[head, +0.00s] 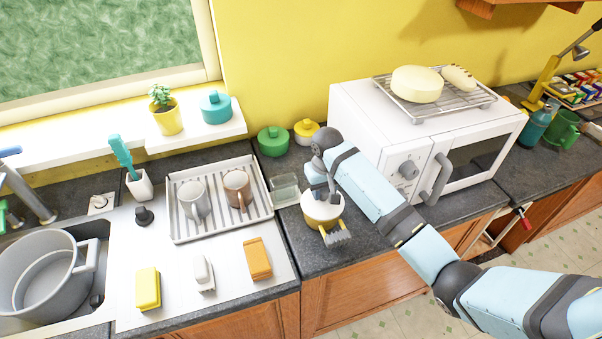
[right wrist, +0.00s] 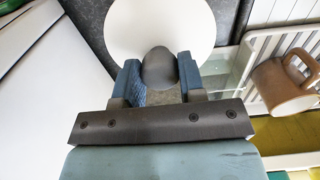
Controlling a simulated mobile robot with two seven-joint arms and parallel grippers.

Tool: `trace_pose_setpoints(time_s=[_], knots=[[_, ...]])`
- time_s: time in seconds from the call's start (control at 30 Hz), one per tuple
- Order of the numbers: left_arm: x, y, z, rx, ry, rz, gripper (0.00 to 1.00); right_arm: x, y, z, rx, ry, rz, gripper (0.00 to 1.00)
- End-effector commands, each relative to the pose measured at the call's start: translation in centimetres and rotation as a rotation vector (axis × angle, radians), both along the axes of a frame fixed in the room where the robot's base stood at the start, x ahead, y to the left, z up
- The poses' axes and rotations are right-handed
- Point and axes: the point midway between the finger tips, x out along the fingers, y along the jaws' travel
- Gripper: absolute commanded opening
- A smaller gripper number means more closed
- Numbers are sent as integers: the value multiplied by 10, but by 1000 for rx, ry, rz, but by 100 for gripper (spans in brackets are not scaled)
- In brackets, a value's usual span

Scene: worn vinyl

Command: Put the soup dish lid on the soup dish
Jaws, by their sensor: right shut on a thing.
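My right gripper (head: 319,187) reaches down over the counter between the dish rack and the microwave. In the right wrist view its two blue fingers (right wrist: 158,80) are shut on the grey knob (right wrist: 158,66) of a round white soup dish lid (right wrist: 160,25). In the head view the pale lid (head: 327,211) shows just under the gripper. A yellow part (head: 322,228) shows below its front edge; I cannot tell whether this is the soup dish, or whether the lid touches anything beneath. My left gripper is not in view.
A white microwave (head: 385,130) stands close on the right. A clear glass container (head: 285,190) and a white rack with two mugs (head: 215,223) are on the left. A grey pronged object (head: 338,238) lies at the lid's front. Green and yellow lidded pots (head: 273,142) stand behind.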

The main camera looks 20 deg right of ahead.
Motion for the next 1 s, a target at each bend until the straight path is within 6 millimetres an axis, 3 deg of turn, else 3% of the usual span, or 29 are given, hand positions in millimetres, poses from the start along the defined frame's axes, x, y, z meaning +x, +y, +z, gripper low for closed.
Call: trace_pose_setpoints(time_s=[0.47,0.5,0.6,1.0], knots=[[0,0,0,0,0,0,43,0,0,-6,0,0,0,3],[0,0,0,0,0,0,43,0,0,-6,0,0,0,42],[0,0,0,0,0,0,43,0,0,-6,0,0,0,64],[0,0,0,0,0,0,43,0,0,-6,0,0,0,67]])
